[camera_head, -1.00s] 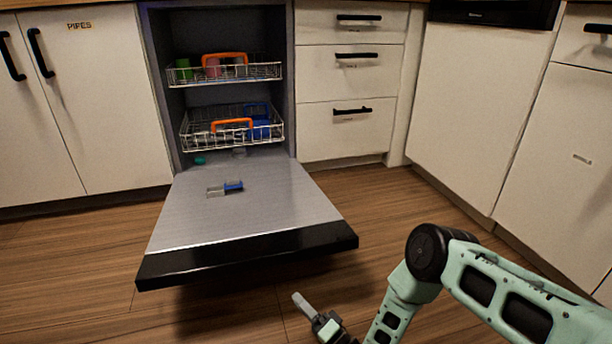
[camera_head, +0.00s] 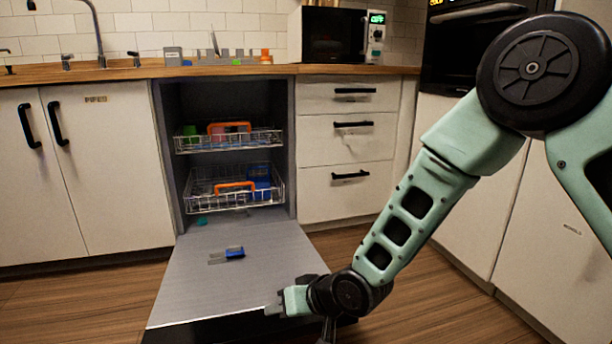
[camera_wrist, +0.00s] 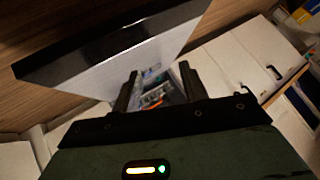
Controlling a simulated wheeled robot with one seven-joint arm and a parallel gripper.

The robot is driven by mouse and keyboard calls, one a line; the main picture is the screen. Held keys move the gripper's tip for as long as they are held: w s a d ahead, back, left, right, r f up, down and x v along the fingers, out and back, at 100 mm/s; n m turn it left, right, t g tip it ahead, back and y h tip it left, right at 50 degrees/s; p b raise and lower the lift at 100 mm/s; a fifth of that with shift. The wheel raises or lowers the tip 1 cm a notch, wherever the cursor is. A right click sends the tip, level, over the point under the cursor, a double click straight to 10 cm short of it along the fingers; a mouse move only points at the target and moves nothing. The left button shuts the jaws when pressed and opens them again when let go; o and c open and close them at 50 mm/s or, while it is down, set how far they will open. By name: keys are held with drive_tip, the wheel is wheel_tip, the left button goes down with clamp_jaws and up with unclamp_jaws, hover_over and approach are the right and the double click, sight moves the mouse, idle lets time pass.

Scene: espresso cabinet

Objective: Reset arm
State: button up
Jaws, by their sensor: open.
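My gripper (camera_wrist: 158,78) is open in the wrist view, its two dark fingers apart with nothing between them. It points towards the open dishwasher, whose racks show small and blurred beyond the fingers. In the head view my mint-green arm reaches down from the right, and its wrist end is low in front of the dishwasher door (camera_head: 225,285). The fingertips are hard to make out there. The arm covers the door's right front corner.
The door is folded down with a small blue and grey item (camera_head: 228,254) on it. The upper rack (camera_head: 228,144) and lower rack (camera_head: 230,196) hold cups and orange-handled things. Drawers (camera_head: 348,145) stand to the right. A microwave (camera_head: 335,34) stands on the counter (camera_head: 130,70).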

drive_tip(key=s+d+r+n+g+h+p, duration=0.1)
drive_tip(key=s+d+r+g+h+p, duration=0.1)
drive_tip(key=s+d+r, duration=0.6)
drive_tip(key=s+d+r+n+g+h+p, duration=0.1)
drive_tip(key=s+d+r+g+h+p, duration=0.25)
drive_tip(key=s, duration=0.55)
drive_tip(key=s+d+r+n+h+p, duration=0.1)
drive_tip(key=s+d+r+h, duration=0.1)
drive_tip(key=s+d+r, duration=0.6)
wheel_tip(320, 180, up, 38)
drive_tip(key=s+a+p, duration=0.1)
drive_tip(key=p, duration=3.6)
drive_tip(key=shift+a+p, duration=0.2)
drive_tip(key=shift+p, duration=0.15)
drive_tip(key=shift+f, duration=0.1)
